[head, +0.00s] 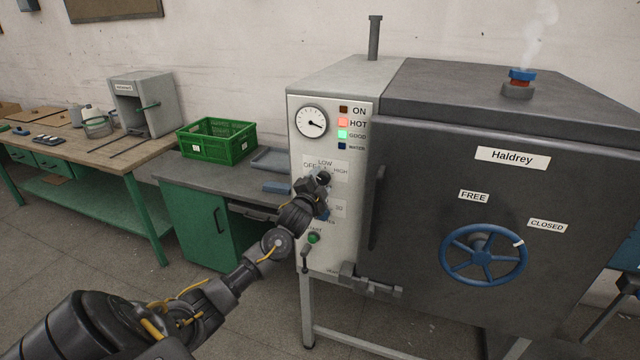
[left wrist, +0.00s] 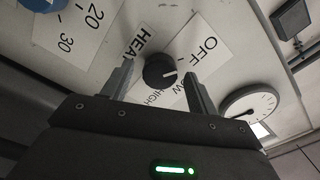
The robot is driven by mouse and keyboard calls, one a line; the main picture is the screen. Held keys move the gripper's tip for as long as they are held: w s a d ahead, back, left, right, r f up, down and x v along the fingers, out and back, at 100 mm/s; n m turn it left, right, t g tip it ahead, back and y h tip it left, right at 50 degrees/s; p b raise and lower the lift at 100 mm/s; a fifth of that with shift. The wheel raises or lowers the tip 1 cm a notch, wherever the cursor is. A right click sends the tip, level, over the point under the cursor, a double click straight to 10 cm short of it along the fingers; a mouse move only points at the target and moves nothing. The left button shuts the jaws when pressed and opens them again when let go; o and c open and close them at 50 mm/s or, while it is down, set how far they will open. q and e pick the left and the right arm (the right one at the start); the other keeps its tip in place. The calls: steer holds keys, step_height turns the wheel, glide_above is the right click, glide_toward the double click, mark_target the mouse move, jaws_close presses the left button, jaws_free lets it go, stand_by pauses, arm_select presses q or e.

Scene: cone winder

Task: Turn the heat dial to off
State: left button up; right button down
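The heat dial (left wrist: 160,72) is a small black knob with a white pointer line, on a white label reading OFF, LOW and HIGH. In the left wrist view its pointer faces right, towards the side between OFF and LOW; the exact setting is hard to tell. My left gripper (left wrist: 159,86) is open, with one finger on each side of the dial and gaps visible between fingers and knob. In the head view my left gripper (head: 318,184) is at the panel, partly covering the dial and its label. My right gripper does not show.
The control panel (head: 345,222) carries a round gauge (head: 311,122), lit HOT (head: 343,123) and GOOD (head: 342,135) lamps, and a second dial's label below. A green button (head: 313,238) is lower down. The dark door has a blue handwheel (head: 484,254). A green crate (head: 216,150) stands left.

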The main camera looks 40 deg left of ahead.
arm_select(q)
steer(key=shift+s+d+f, duration=0.1)
steer(key=shift+s+d, duration=0.05)
steer(key=shift+s, duration=0.1)
steer(key=b+v, duration=0.3)
steer(key=v, duration=0.7)
steer(key=shift+s+b, duration=0.15)
steer(key=shift+b, duration=0.25)
